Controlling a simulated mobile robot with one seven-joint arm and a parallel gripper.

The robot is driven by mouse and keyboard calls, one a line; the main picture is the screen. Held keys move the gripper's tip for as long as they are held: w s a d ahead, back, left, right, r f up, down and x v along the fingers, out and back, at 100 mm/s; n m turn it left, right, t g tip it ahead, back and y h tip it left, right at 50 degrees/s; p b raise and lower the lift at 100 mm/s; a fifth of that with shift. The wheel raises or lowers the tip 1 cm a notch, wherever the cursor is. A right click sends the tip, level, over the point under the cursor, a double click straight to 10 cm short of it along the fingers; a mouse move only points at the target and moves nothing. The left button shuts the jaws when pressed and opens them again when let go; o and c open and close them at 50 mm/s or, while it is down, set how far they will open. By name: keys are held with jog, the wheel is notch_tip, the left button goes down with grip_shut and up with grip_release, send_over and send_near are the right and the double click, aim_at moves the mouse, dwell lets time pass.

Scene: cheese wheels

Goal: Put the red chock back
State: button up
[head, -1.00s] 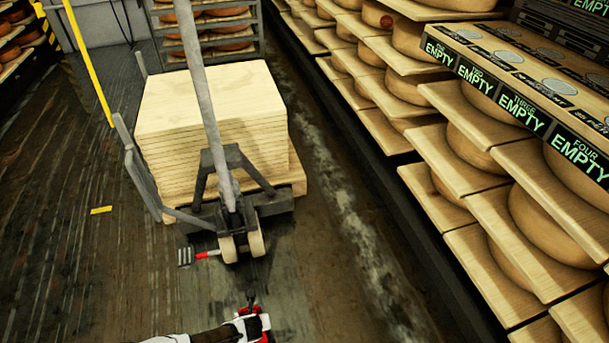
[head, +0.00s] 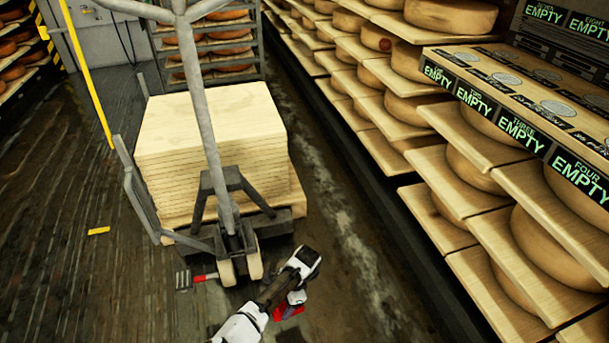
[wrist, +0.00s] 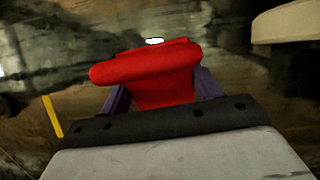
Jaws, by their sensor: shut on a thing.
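My gripper (head: 292,297) is low, to the right of the pallet jack's wheels (head: 240,269) in the head view. It is shut on the red chock (head: 288,312), which is partly hidden under my wrist there. In the wrist view the red chock (wrist: 150,70) fills the space between my two dark purple fingers, its broad rounded end facing up in the picture. The chock appears held above the dark floor; its exact height is hard to tell. Where the chock belongs cannot be made out.
The pallet jack (head: 213,130) carries a stack of pale boards (head: 210,115). Cheese shelves (head: 480,205) line the right side. Open floor (head: 90,290) lies to the left, with a small yellow mark (head: 98,231).

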jog(key=w+d+r+n+g+h, duration=0.2)
jog(key=w+d+r+n+h, duration=0.2)
jog(key=n, duration=0.9)
jog(key=shift+w+d+r, duration=1.8)
jog(key=shift+w+r, duration=0.4)
jog(key=shift+w, duration=0.15)
